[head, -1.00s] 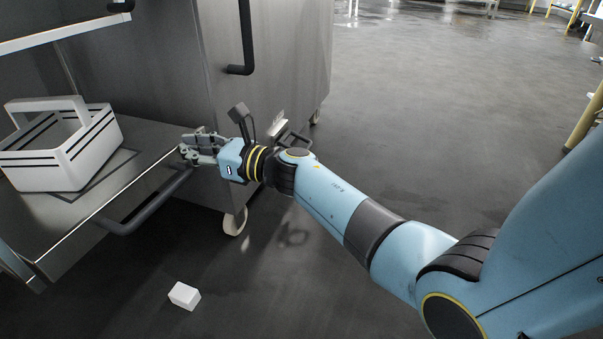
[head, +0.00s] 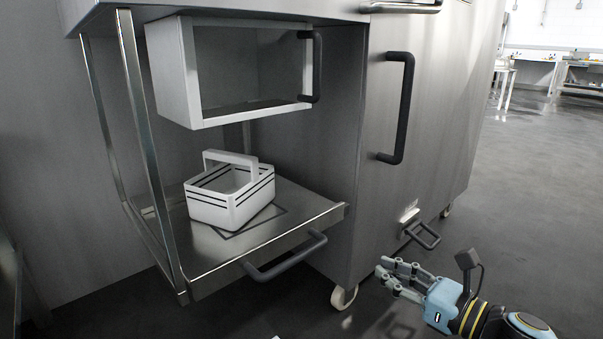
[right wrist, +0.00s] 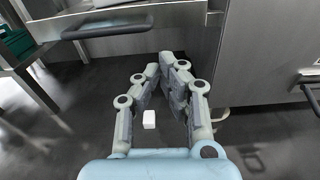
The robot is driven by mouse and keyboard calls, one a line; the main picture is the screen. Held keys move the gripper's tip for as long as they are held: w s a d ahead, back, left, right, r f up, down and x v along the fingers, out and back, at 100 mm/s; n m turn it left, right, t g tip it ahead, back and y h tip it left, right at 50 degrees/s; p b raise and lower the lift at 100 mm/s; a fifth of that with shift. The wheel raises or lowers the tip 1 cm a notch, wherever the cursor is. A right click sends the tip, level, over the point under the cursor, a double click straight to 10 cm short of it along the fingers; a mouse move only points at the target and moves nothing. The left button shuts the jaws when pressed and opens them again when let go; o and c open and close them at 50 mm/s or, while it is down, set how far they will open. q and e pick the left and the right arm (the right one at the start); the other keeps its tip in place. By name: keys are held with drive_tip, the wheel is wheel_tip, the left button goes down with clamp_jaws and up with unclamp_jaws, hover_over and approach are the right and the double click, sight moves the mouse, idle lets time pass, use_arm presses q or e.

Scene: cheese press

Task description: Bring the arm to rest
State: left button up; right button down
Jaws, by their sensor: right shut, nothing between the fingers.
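My right gripper (head: 397,277) is at the lower right in the head view, in front of the steel cabinet (head: 425,130) and apart from it. In the right wrist view its fingers (right wrist: 164,68) come together at the tips, with nothing held between them. My blue right arm runs out of the head view at the bottom right. My left gripper is in neither view.
A white basket (head: 230,207) stands on a pulled-out steel shelf (head: 215,262) with a dark handle (head: 288,259). An open-fronted box (head: 187,70) hangs above. A white block (right wrist: 149,119) lies on the floor. Open floor (head: 545,190) lies to the right.

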use_arm(q)
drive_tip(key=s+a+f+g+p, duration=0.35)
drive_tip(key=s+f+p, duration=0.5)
drive_tip(key=p, duration=0.85)
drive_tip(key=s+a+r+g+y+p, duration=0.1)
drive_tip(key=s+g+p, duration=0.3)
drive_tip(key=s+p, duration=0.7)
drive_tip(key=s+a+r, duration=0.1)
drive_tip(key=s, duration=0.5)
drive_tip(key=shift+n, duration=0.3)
use_arm(e)
drive_tip(key=s+d+f+n+g+h, duration=0.3)
drive_tip(key=s+n, duration=0.6)
drive_tip(key=s, duration=0.9)
drive_tip(key=s+d+f+n+g+h, duration=0.4)
drive_tip(key=s+n, duration=0.6)
drive_tip(key=s, duration=0.9)
drive_tip(key=s+d+f+n+g+h, duration=0.4)
drive_tip(key=s+n, duration=0.6)
drive_tip(key=s, duration=0.8)
drive_tip(key=shift+s+g+h, duration=0.2)
drive_tip(key=shift+g+h, duration=0.2)
drive_tip(key=shift+g, duration=0.8)
